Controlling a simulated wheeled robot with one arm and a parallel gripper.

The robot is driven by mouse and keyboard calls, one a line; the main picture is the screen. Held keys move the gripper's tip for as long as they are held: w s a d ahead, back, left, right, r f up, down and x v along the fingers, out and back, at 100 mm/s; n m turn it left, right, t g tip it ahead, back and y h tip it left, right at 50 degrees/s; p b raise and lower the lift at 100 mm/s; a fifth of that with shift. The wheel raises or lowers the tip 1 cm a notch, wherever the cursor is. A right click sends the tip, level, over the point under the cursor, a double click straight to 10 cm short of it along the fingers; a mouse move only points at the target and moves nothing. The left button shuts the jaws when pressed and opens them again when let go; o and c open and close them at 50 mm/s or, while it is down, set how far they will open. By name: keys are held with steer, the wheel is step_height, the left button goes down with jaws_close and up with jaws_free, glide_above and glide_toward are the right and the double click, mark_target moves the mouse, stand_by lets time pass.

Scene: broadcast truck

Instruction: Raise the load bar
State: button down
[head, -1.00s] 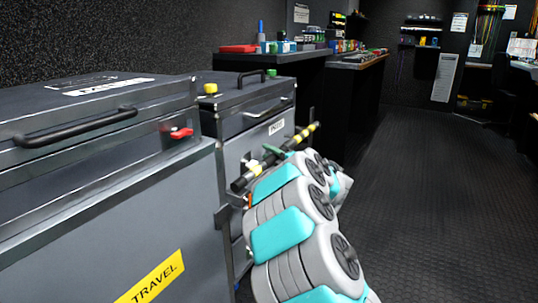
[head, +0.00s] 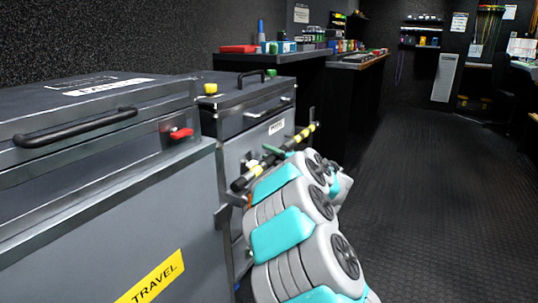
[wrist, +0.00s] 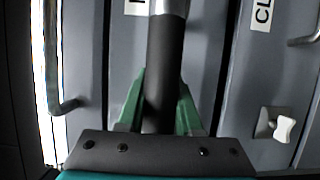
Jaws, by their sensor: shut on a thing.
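The load bar (head: 304,134), dark with yellow bands, runs at a slant across the front of the farther grey case in the head view. Its right end is higher in the picture. My gripper (wrist: 161,92) has green fingers, one on each side of the bar's dark tube (wrist: 165,62) in the wrist view, and is shut on it. A lighter metal section of the bar shows at the top of that view. In the head view my arm hides part of the bar and most of the gripper.
A grey case (head: 95,225) with a yellow TRAVEL label stands at the left. The farther case (head: 232,120) is behind the bar. Benches with small coloured items line the back wall. The ribbed floor (head: 440,190) at the right is open.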

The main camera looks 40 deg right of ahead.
steer(key=r+p, duration=0.2)
steer(key=p, duration=0.1)
steer(key=r+m+p, duration=0.1)
steer(key=r+p, duration=0.2)
steer(key=r+m+p, duration=0.1)
steer(key=r+p, duration=0.2)
steer(key=p, duration=0.1)
steer(key=shift+w+d+g, duration=0.15)
steer(key=shift+d+g, duration=0.2)
steer(key=shift+g, duration=0.05)
steer(key=shift+d+r+m+p, duration=0.3)
steer(key=shift+r+p, duration=0.3)
steer(key=shift+p, duration=0.2)
steer(key=shift+a, duration=0.1)
steer(key=c, duration=0.6)
jaws_free()
steer(key=shift+w, duration=0.1)
